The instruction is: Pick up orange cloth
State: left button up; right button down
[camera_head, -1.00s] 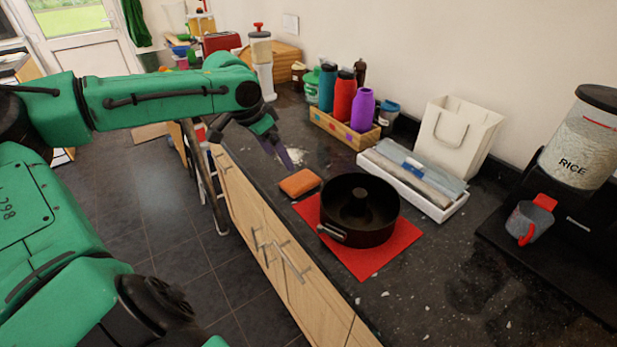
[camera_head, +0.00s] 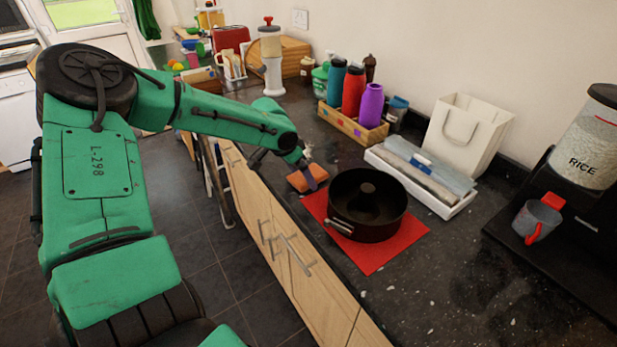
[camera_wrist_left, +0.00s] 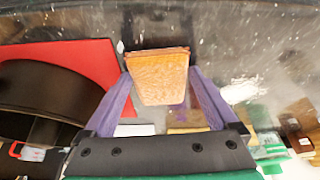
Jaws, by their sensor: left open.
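The orange cloth (camera_head: 307,178), a folded pad, lies on the dark granite counter beside the left corner of the red mat. In the left wrist view the cloth (camera_wrist_left: 158,76) shows between the two purple fingers. My left gripper (camera_head: 312,180) is at the cloth in the head view, with its fingers open on either side of it in the wrist view (camera_wrist_left: 160,90). I cannot tell whether a finger touches it. My right gripper is not in view.
A black ring cake pan (camera_head: 367,205) stands on the red mat (camera_head: 376,258) just right of the cloth. A white tray (camera_head: 420,187) with rolled cloths, a wooden bottle crate (camera_head: 350,125) and a white paper bag (camera_head: 466,130) stand behind. The counter's front edge is close.

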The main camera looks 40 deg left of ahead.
aim_at(301, 178)
pick_arm(q)
jog(key=c, duration=1)
notch_tip(301, 178, up, 20)
jog(key=shift+s+r+p, duration=0.1)
jog(key=shift+p, duration=0.25)
